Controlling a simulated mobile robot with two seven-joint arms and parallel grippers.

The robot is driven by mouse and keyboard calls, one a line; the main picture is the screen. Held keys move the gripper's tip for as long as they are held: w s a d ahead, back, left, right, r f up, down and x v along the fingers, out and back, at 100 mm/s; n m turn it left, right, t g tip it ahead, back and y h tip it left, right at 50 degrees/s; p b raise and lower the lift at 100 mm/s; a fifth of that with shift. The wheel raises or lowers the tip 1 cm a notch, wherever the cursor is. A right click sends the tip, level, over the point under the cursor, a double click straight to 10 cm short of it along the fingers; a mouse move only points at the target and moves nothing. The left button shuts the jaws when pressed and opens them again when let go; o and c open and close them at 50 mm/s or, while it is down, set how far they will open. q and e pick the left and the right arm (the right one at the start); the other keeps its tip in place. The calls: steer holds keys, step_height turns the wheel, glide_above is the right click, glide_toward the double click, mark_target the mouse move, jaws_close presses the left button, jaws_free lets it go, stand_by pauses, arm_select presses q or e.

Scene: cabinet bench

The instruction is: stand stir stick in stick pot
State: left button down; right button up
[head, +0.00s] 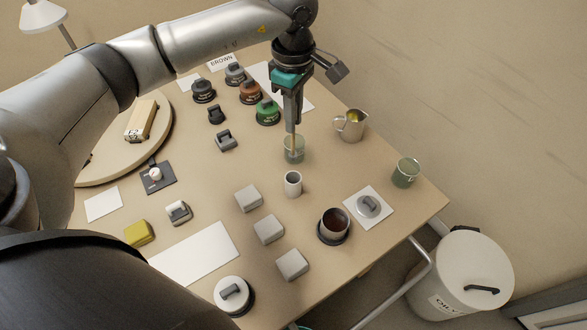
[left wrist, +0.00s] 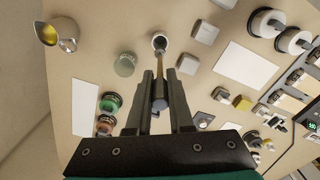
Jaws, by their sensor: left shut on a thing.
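My left gripper (head: 292,127) is shut on a thin brown stir stick (head: 294,144), which hangs down from the fingers. In the left wrist view the stick (left wrist: 159,70) runs from between the fingers (left wrist: 160,88) toward the white pot. The stick pot (head: 292,184), a small white cup with a dark inside, stands upright on the bench. In the head view the stick's lower end is above the pot's rim and overlaps a green glass cup (head: 289,157). In the left wrist view this cup (left wrist: 125,65) stands apart, left of the stick. My right gripper is not in view.
A metal jug (head: 350,126) and a green mug (head: 406,172) stand to the right. Grey blocks (head: 249,198) and a dark-filled cup (head: 334,224) are in front. Coloured-lidded jars (head: 267,112) stand behind left. A white bin (head: 461,276) is beyond the bench edge.

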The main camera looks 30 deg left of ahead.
mark_target(294, 154)
arm_select(q)
step_height(294, 154, down, 10)
steer(key=shift+b, duration=0.45)
steer(key=shift+f, duration=0.5)
steer(key=shift+f+b, duration=0.3)
steer(key=shift+f, duration=1.6)
steer(key=shift+f, duration=0.25)
steer(key=c, duration=0.8)
jaws_free()
steer(key=shift+r, duration=0.1)
steer(key=shift+r, duration=0.25)
step_height(294, 154, up, 12)
steer(key=shift+f+p, duration=0.1)
steer(key=shift+p, duration=0.5)
